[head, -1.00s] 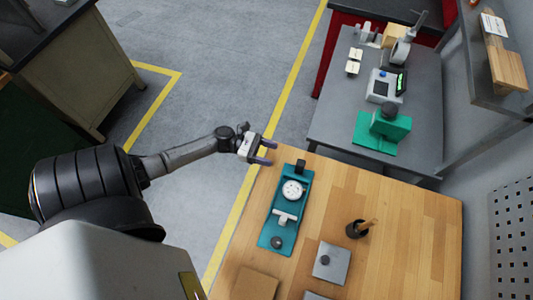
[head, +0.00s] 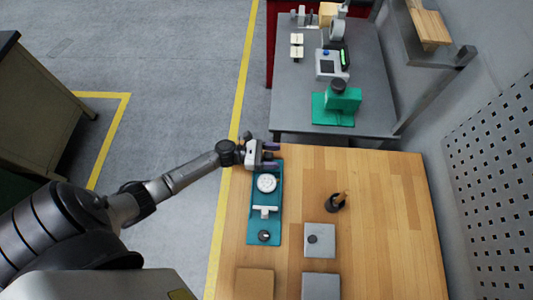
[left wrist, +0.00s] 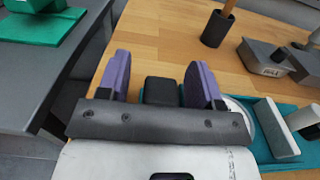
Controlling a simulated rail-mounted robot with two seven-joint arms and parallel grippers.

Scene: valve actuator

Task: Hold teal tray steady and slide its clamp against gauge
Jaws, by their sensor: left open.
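The teal tray (head: 276,226) lies on the wooden bench, its long side running away from me. The round white gauge (head: 267,183) sits in its far half, with the white T-shaped clamp (head: 264,211) nearer me and a gap between them. A dark knob (head: 264,236) is at the near end. My left gripper (head: 270,155) is open at the tray's far end. In the left wrist view, a black block (left wrist: 161,91) at that end shows between the purple fingers of my left gripper (left wrist: 160,80), with no clear contact. The gauge's edge (left wrist: 240,118) is partly hidden. My right gripper is out of view.
A dark cup (head: 334,203) and a grey plate with a knob (head: 324,245) stand right of the tray. A brown board (head: 255,284) lies nearer me. A grey table (head: 296,110) with a green fixture (head: 333,112) stands beyond. The bench's right side is clear.

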